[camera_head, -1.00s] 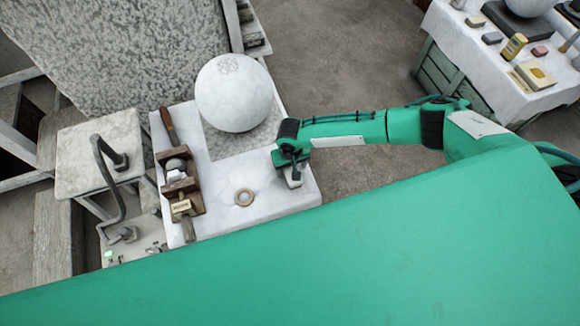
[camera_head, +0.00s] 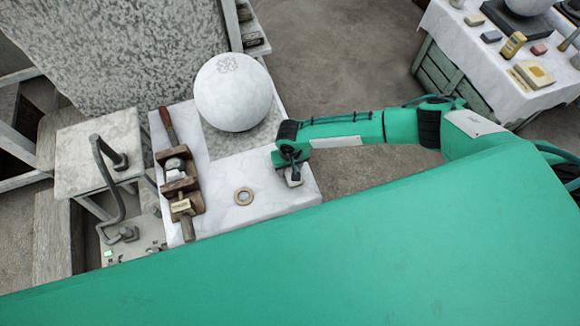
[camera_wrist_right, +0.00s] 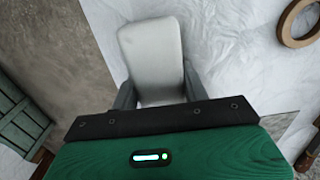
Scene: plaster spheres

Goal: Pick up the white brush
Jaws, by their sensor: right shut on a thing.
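The white brush (camera_wrist_right: 150,50) is a pale block with rounded corners in the right wrist view. It sits between the two grey fingers of my right gripper (camera_wrist_right: 159,90), which is shut on it. In the head view the brush (camera_head: 293,178) shows only as a small pale end below my right gripper (camera_head: 291,165), over the right part of the white-covered table. I cannot tell whether it touches the cloth. My left gripper is not in view.
A large white sphere (camera_head: 233,92) stands at the back of the white-covered table (camera_head: 275,196). A tan ring (camera_head: 243,197) lies left of the gripper. Wooden tools (camera_head: 180,185) line the left edge. A second table (camera_head: 480,60) stands at the upper right.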

